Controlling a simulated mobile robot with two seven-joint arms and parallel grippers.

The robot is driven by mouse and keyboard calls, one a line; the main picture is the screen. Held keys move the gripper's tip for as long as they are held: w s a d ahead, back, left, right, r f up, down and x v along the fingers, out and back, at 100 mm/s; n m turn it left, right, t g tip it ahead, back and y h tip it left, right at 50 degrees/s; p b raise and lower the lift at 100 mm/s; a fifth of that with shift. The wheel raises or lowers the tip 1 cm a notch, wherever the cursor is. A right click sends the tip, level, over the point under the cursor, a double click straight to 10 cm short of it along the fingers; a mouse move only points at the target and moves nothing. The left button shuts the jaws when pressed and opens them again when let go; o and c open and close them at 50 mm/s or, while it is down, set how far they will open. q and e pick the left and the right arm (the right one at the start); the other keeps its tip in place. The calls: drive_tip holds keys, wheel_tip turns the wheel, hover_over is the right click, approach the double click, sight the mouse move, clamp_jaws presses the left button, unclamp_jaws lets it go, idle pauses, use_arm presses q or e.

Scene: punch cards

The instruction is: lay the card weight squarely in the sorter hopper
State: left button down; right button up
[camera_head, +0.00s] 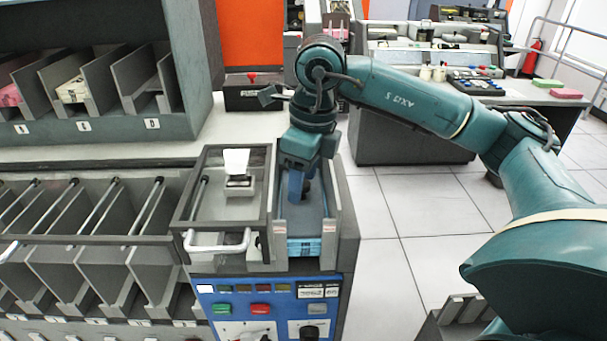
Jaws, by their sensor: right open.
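The sorter hopper is the narrow open bay (335,210) at the right of the sorter's top, with grey side walls. A stack of blue cards (304,247) shows at its front end. A flat dark grey plate with a dark knob, seemingly the card weight (304,222), lies in the hopper above the cards. It looks roughly in line with the walls, but its far part is hidden by my gripper. My right gripper (299,190) points down into the hopper, open, with a blue finger beside the knob. Whether it touches the knob I cannot tell. My left gripper is out of view.
A framed glass-topped cover with a white handle (217,244) adjoins the hopper's left side. The blue control panel (265,305) is below in front. Card pockets (95,270) fill the left, with a pigeonhole rack (95,130) behind. Open floor (400,215) lies to the right.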

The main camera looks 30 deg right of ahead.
sight(312, 201)
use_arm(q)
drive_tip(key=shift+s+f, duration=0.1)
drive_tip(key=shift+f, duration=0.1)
use_arm(e)
drive_tip(key=shift+r, duration=0.4)
use_arm(q)
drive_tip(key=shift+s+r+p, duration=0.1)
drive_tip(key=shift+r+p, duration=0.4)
drive_tip(key=shift+p, duration=0.25)
use_arm(e)
wheel_tip(312, 201, up, 12)
drive_tip(key=s, duration=0.1)
drive_tip(key=shift+s+d+r, duration=0.15)
drive_tip(key=shift+d, duration=0.3)
